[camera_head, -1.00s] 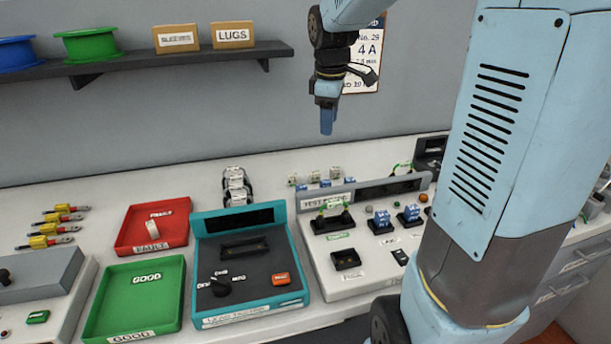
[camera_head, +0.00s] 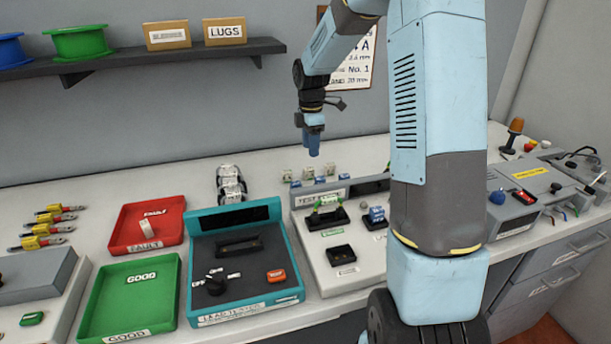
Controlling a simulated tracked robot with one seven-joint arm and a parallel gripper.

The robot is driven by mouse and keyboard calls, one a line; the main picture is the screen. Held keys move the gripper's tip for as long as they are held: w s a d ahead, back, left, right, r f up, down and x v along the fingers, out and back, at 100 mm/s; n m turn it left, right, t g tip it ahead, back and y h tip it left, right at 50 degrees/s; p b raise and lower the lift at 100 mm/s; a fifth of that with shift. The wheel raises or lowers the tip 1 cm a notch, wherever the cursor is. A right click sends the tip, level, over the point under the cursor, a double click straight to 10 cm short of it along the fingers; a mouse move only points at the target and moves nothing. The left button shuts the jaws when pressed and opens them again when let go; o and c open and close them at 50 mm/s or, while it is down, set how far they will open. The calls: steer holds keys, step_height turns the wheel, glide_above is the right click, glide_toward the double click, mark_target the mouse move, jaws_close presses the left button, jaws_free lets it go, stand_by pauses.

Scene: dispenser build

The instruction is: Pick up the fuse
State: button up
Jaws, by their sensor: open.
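My gripper (camera_head: 313,150) hangs above the back of the bench with its blue fingers pointing down. It is open, touches nothing, and the gap between its fingers is hard to see from here. I cannot single out the fuse with certainty. A small pale piece (camera_head: 153,231) lies in the red FAULT tray (camera_head: 117,243), left of my gripper. My arm hides the right part of that station.
A teal tester (camera_head: 200,298) with a black knob stands between the green GOOD tray (camera_head: 88,318) and the test station. White rounded parts (camera_head: 230,186) stand behind the tester. A shelf (camera_head: 150,62) with spools and boxes is upper left. A grey device (camera_head: 535,190) stands at right.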

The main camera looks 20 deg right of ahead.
mark_target(309, 168)
steer(key=shift+w+a+f, duration=0.1)
steer(key=shift+f, duration=2.2)
steer(key=shift+w+a+f, duration=0.1)
steer(key=shift+f, duration=2.2)
steer(key=shift+c, duration=0.5)
jaws_close()
